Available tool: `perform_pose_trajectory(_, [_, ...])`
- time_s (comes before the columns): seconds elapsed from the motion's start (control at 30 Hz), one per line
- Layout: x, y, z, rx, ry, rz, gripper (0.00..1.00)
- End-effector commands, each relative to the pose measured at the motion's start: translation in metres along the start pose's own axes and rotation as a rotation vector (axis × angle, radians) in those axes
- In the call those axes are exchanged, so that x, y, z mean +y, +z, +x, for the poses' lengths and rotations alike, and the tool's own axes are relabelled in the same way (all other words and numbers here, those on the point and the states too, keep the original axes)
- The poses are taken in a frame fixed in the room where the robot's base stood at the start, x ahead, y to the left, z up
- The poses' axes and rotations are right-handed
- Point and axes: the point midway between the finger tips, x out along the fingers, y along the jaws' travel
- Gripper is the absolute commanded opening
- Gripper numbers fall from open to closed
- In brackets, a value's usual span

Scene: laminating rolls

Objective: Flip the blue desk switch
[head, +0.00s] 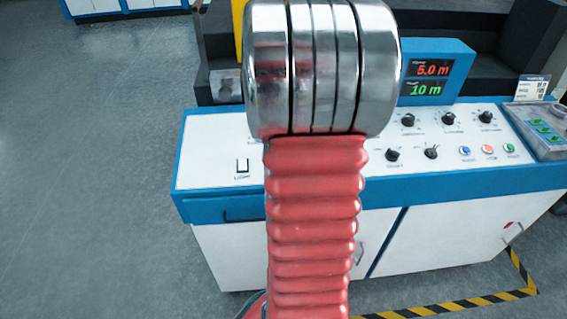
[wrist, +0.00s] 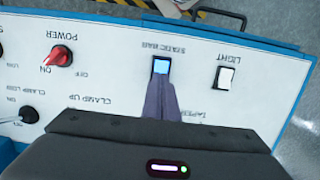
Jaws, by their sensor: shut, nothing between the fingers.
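The blue desk switch (wrist: 161,66) is a small rocker in a dark frame on the white desk top, under an upside-down "STATIC BAR" label in the wrist view. My gripper (wrist: 160,83) is shut and empty, its dark fingers pointing at the switch. The fingertips overlap the lower edge of the switch in the picture; I cannot tell whether they touch it. In the head view my red and metal arm covers the blue switch and the gripper.
A white LIGHT switch (wrist: 226,77) sits to the right of the blue one. A red POWER knob (wrist: 58,57) and a black clamp knob (wrist: 28,114) are to the left. The blue-trimmed desk (head: 220,208) carries a display box (head: 436,72) at the back. Grey floor is clear at left.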

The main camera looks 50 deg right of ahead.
Motion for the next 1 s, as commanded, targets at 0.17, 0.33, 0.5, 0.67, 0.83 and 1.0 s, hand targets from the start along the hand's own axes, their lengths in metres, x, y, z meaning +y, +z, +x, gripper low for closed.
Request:
perform_pose_trajectory(0.17, [0.0, 0.0, -0.011, 0.0, 0.0, 0.0, 0.0])
perform_pose_trajectory(0.33, [0.0, 0.0, -0.02, 0.001, 0.0, 0.0, 0.0])
perform_pose_trajectory(0.5, [0.0, 0.0, -0.03, 0.002, 0.0, 0.0, 0.0])
perform_pose_trajectory(0.67, [0.0, 0.0, -0.039, 0.002, 0.0, 0.0, 0.0])
perform_pose_trajectory(0.83, [0.0, 0.0, -0.048, 0.0, 0.0, 0.0, 0.0])
perform_pose_trajectory(1.0, [0.0, 0.0, -0.058, 0.002, 0.0, 0.0, 0.0])
